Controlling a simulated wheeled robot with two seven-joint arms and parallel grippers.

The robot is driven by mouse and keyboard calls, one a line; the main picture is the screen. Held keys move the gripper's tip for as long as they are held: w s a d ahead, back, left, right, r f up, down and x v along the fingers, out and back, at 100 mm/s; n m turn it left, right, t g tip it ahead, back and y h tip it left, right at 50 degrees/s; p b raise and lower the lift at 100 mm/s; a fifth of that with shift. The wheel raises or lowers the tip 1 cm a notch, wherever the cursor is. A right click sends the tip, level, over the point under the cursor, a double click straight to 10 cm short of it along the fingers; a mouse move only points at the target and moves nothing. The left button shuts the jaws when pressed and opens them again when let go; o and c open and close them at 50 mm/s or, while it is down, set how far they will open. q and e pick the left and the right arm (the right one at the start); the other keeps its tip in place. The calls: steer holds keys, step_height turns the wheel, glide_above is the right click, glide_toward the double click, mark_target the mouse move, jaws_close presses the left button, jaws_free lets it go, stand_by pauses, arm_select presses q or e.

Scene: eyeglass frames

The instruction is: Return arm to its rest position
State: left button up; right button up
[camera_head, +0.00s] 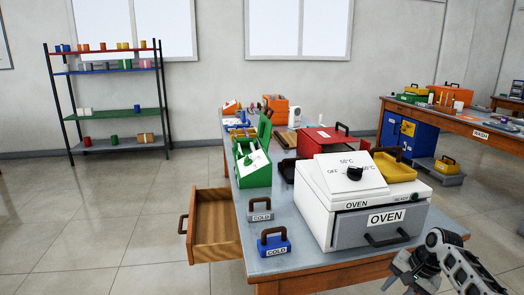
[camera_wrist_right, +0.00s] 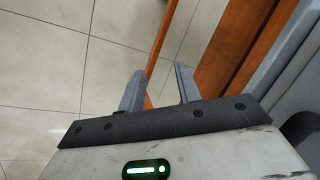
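My right arm comes in at the bottom right of the head view, in front of the table's right corner. Its gripper (camera_head: 404,270) hangs low beside the table's front edge. In the right wrist view the two fingers of the right gripper (camera_wrist_right: 158,78) are apart, with nothing between them. Below and beyond them show the tiled floor and the wooden edge of the table (camera_wrist_right: 222,62). My left arm and gripper are not in view.
A white oven (camera_head: 335,205) stands near the table's front right. Blue (camera_head: 273,243) and grey (camera_head: 260,212) "COLD" blocks sit to its left. An open wooden drawer (camera_head: 214,222) juts out at the table's left. The floor (camera_head: 90,245) at left is clear.

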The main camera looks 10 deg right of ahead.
steer(key=s+a+f+n+t, duration=0.2)
steer(key=s+a+f+n, duration=0.35)
steer(key=a, duration=0.45)
steer(key=s+a+f+n+t, duration=0.1)
steer(key=s+a+f+n, duration=0.4)
steer(key=a, duration=0.6)
steer(key=s+a+r+n+t, duration=0.2)
steer(key=s+a+r+t, duration=0.3)
steer(key=s+a+r, duration=0.4)
steer(key=shift+s+a+r+y, duration=0.4)
steer(key=shift+a+r, duration=0.2)
steer(key=shift+a, duration=0.3)
